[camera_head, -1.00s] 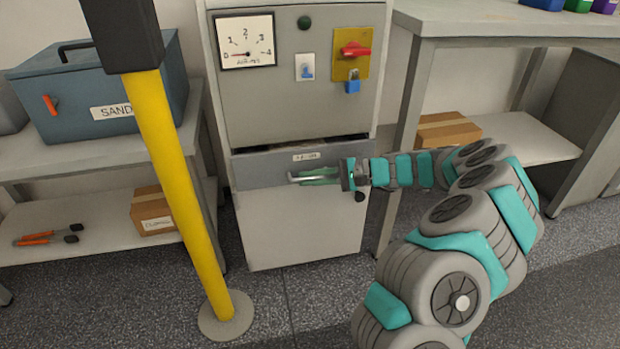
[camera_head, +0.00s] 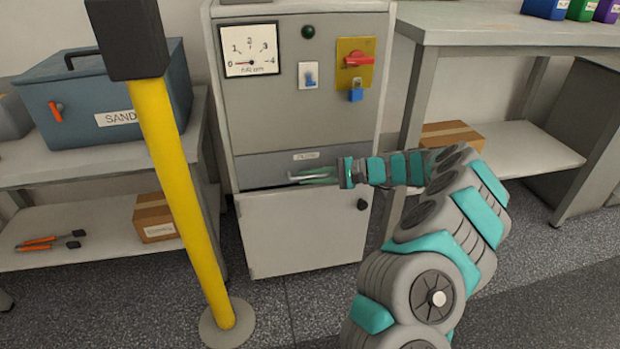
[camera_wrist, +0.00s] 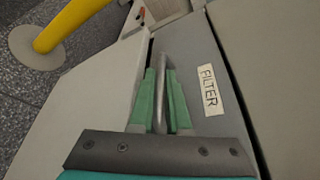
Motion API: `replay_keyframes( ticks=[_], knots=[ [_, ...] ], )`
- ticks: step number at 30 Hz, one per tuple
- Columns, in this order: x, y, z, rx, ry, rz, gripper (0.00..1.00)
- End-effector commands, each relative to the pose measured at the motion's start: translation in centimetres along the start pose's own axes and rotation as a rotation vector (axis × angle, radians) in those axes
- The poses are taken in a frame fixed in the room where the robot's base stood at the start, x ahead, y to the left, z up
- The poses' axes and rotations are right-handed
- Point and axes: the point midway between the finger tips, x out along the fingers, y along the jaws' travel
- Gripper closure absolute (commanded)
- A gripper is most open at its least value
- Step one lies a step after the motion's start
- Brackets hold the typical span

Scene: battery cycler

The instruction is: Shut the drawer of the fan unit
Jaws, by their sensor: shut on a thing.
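The fan unit (camera_head: 295,100) is a grey cabinet with a gauge on its front. Its drawer (camera_head: 262,170) is a grey band across the middle, with a small label on it. The drawer front looks flush or nearly flush with the panel above. The wrist view shows the drawer front (camera_wrist: 192,60) with a FILTER label (camera_wrist: 209,90) and a thin seam beside it. My gripper (camera_head: 308,176) is shut on the drawer's bar handle (camera_wrist: 160,112), with a green finger on each side of it.
A yellow post (camera_head: 180,200) with a black top stands in front at left. A lower door (camera_head: 300,235) with a dark knob is below the drawer. Shelving with a blue SAND box (camera_head: 105,95) is at left, a workbench (camera_head: 500,28) at right.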

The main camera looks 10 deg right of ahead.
Motion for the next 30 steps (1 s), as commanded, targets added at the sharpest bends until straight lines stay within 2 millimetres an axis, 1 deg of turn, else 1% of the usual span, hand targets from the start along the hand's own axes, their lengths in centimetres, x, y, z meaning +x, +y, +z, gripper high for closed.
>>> replay_keyframes(
  ticks=[1, 3, 4, 11, 14, 17, 20, 27, 30],
  knots=[
    [-0.1, -0.2, -0.2, -0.002, 0.007, -0.005, 0.82],
    [-0.1, -0.2, -0.1, -0.002, 0.006, -0.005, 0.74],
    [-0.1, -0.2, -0.1, -0.002, 0.006, -0.005, 0.73],
    [-0.1, -0.2, -0.1, -0.002, 0.004, -0.005, 0.73],
    [-0.6, -0.2, -0.1, -0.002, 0.005, -0.005, 0.73],
    [-1.5, -0.2, -0.1, -0.001, 0.006, -0.006, 0.73],
    [-2.8, -0.2, -0.1, -0.001, 0.005, -0.005, 0.73],
    [-6.8, -0.2, -0.2, -0.003, 0.009, -0.005, 0.73],
    [-7.7, -0.2, -0.2, -0.002, 0.006, -0.005, 0.73]
  ],
)
